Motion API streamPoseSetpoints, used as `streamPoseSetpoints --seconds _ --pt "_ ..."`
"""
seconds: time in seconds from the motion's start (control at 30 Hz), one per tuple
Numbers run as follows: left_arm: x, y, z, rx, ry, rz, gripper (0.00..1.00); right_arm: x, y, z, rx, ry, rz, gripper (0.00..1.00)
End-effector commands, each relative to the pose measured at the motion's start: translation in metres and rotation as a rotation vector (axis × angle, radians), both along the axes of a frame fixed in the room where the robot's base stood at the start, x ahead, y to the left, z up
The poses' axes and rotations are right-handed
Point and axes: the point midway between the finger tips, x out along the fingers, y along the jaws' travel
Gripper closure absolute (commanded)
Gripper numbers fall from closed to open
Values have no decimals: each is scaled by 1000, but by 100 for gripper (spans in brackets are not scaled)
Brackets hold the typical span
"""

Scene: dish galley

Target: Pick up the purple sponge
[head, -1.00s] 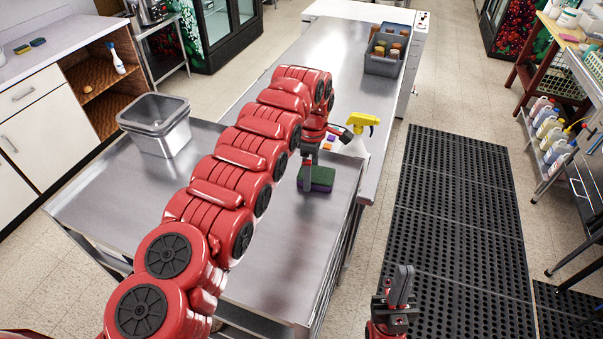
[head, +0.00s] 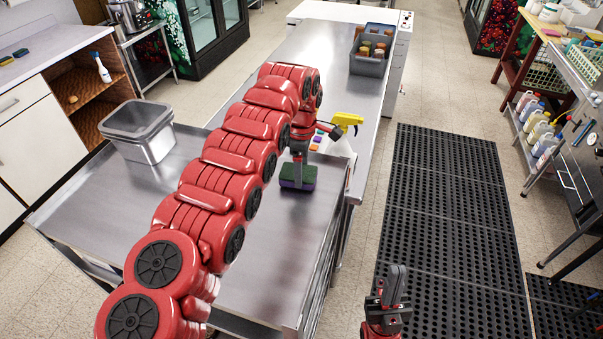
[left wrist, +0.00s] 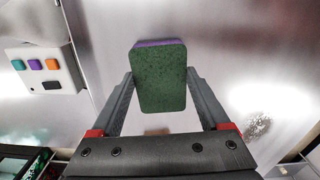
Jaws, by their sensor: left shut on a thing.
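The purple sponge (head: 302,184) has a dark green scrubbing face on top and a purple layer below. It is over the right part of the near steel table (head: 262,262). My left gripper (head: 297,175) points down with its fingers around the sponge and is shut on it. In the left wrist view the green face of the sponge (left wrist: 160,80) sits between the two grey fingers, with a purple strip at its far edge. I cannot tell whether its underside touches the table. My right gripper (head: 393,285) is low at the front, away from the tables; its opening is unclear.
A yellow-topped spray bottle (head: 345,122) stands just beyond the sponge, near a panel with small coloured squares (head: 323,130). A steel tub (head: 140,130) stands at the left. A grey bin (head: 370,63) with brown-topped items is at the back. The table around the sponge is clear.

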Motion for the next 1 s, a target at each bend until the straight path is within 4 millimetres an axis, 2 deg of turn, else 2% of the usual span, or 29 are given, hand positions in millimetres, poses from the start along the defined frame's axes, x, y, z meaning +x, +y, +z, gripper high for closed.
streamPoseSetpoints --seconds 0.07,0.27,0.33,0.5,0.7,0.77,1.0 --pt "1 -1 4 -1 -5 -2 72 0 0 -11 0 0 0 100" --pt "0 -2 24 -1 -2 -2 72 0 0 -19 0 0 0 100" --pt "0 10 18 -1 1 4 72 0 0 -37 0 0 0 100" --pt "0 30 20 0 -4 2 72 0 0 -68 0 0 0 100" --pt "0 85 25 -1 -6 6 72 0 0 -107 0 0 0 100" --pt "-1 97 37 2 -1 5 72 0 0 -93 0 0 0 100" --pt "-2 135 40 1 2 4 72 0 0 -87 0 0 0 100"
